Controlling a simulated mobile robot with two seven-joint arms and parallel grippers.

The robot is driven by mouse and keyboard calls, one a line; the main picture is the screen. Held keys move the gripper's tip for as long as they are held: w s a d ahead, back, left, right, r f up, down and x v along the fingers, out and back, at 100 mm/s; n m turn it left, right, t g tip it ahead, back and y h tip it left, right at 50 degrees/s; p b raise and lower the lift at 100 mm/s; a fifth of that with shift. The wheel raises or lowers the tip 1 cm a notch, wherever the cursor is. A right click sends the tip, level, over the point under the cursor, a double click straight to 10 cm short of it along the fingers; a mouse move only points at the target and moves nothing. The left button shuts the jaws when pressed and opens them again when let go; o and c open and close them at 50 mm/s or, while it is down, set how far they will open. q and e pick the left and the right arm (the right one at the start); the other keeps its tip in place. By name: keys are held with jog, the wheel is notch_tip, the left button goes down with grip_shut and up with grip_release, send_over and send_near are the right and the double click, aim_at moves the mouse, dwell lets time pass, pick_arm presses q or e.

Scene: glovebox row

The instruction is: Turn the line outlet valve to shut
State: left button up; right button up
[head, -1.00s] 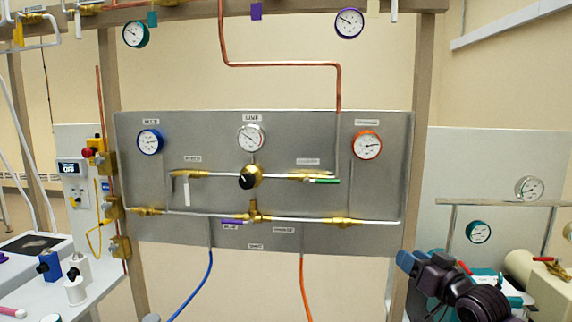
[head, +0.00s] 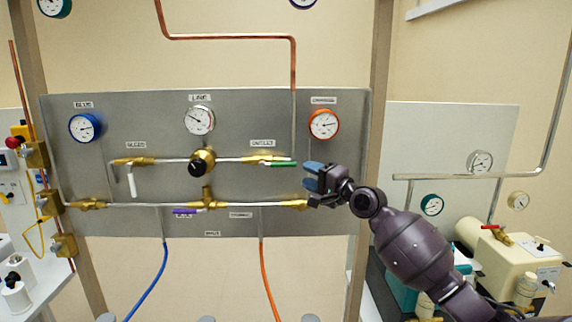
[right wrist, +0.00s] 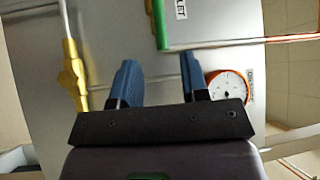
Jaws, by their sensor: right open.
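The line outlet valve is a brass valve (head: 258,159) under the outlet label, on the right of the panel's upper pipe. Its green handle (head: 281,164) lies along the pipe, pointing right. In the right wrist view the green handle (right wrist: 160,25) stands just beyond the fingertips. My right gripper (head: 311,180) is open and empty, its blue fingers just right of and slightly below the handle's end, apart from it. It also shows open in the right wrist view (right wrist: 157,70). My left gripper is not in view.
An orange-rimmed gauge (head: 324,124) sits above my right gripper. A lower pipe (head: 250,204) carries a purple handle (head: 187,211) and a brass fitting (head: 293,204). A black knob (head: 198,168) and a white handle (head: 132,185) are further left. A wooden post (head: 378,80) stands right of the panel.

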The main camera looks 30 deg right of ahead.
aim_at(287, 164)
jog(key=x, duration=0.8)
jog(key=shift+a, duration=0.1)
jog(key=shift+c, duration=0.4)
grip_shut()
